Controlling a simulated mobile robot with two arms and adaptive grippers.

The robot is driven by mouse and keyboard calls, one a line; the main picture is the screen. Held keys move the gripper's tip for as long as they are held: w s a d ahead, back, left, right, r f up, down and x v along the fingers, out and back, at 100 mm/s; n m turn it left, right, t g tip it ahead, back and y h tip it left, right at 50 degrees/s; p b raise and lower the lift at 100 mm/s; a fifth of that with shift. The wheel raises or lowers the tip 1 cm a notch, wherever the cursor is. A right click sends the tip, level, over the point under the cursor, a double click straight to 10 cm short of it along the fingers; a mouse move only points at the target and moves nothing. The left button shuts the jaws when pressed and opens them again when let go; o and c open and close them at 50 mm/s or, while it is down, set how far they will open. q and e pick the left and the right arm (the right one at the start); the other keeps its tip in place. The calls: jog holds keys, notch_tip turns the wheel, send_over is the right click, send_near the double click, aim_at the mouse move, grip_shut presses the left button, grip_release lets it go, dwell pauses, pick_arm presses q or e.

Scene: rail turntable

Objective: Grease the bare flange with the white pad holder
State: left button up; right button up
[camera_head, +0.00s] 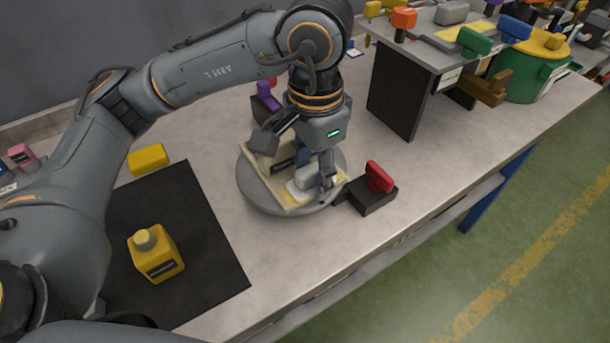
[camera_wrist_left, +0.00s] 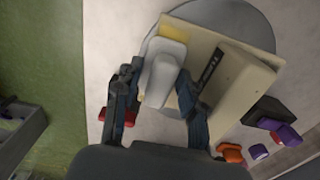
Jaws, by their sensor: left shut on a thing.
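My left gripper (camera_head: 313,172) is shut on the white pad holder (camera_head: 304,181), with its fingers on either side in the left wrist view (camera_wrist_left: 155,98). The white pad holder (camera_wrist_left: 163,72) is low over a flange of the cream rail piece (camera_head: 279,187); I cannot tell whether it touches. A yellow patch (camera_wrist_left: 181,28) shows on that flange beside the pad holder. The rail's raised cream part (camera_wrist_left: 238,82) stands beside the pad holder, with a dark label near it. The rail piece lies on the round grey turntable (camera_head: 256,196). My right gripper is not in view.
A red-handled tool (camera_head: 379,178) sits in a dark block right of the turntable, and a purple one (camera_head: 265,91) behind it. A yellow bottle (camera_head: 156,254) stands on a black mat (camera_head: 211,244). A shelf (camera_head: 408,84) and green bin (camera_head: 538,74) stand at the back right.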

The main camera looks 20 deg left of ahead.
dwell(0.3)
pick_arm(q)
jog(key=shift+w+d, duration=0.3)
jog(key=shift+w, duration=0.1)
jog(key=shift+w+d+b, duration=0.35)
jog(key=shift+w+b, duration=0.05)
jog(key=shift+w, duration=0.1)
jog(key=shift+w+d+f+b, duration=0.1)
jog(key=shift+w+d+b, duration=0.35)
jog(key=shift+w+d, duration=0.2)
